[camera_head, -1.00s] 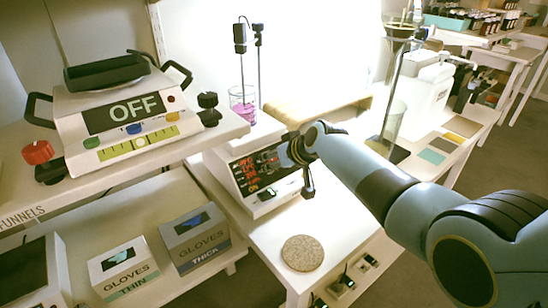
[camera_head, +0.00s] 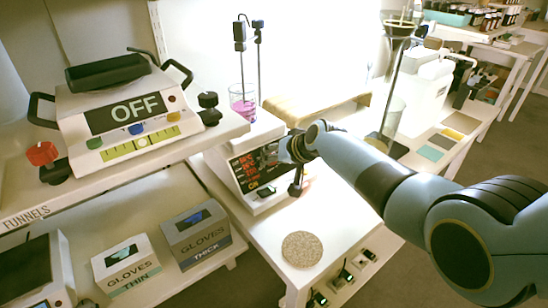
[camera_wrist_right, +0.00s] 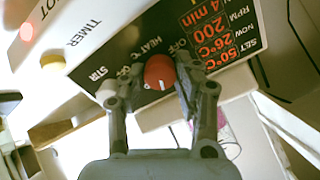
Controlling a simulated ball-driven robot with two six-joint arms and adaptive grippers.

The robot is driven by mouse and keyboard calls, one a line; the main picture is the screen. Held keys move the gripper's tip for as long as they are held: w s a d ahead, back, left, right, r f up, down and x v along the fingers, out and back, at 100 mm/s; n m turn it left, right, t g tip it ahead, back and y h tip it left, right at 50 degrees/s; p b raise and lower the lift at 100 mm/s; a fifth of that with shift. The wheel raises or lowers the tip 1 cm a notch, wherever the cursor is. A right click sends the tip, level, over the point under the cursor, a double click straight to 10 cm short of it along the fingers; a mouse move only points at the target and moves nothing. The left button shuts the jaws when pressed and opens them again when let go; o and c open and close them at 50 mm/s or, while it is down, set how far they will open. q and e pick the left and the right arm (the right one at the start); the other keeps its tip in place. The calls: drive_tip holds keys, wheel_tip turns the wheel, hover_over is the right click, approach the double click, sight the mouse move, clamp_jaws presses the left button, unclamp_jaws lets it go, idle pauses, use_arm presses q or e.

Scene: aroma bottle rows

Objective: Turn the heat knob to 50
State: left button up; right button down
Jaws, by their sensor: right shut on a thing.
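The white hot plate stirrer (camera_head: 243,190) stands on the white table, with a black display panel of red digits. In the right wrist view the display (camera_wrist_right: 213,35) is upside down and reads SET 50°C, NOW 26°C, 200 RPM and 4 min. The red heat knob (camera_wrist_right: 159,72) sits under the "HEAT°C" label, with a white pointer mark. My right gripper (camera_wrist_right: 157,80) is shut on this knob, one finger on each side. In the head view the right gripper (camera_head: 288,150) covers the knob. My left gripper is not in view.
A beaker of pink liquid (camera_head: 243,102) stands on the stirrer with probes above it. A round cork mat (camera_head: 302,249) lies on the table in front. A device reading OFF (camera_head: 135,108) is on the left shelf. Glove boxes (camera_head: 197,240) stand below it.

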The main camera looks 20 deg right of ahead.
drive_tip(key=shift+f, duration=0.1)
drive_tip(key=c, duration=1)
unclamp_jaws()
drive_tip(key=shift+o, duration=0.2)
drive_tip(key=v, duration=1.2)
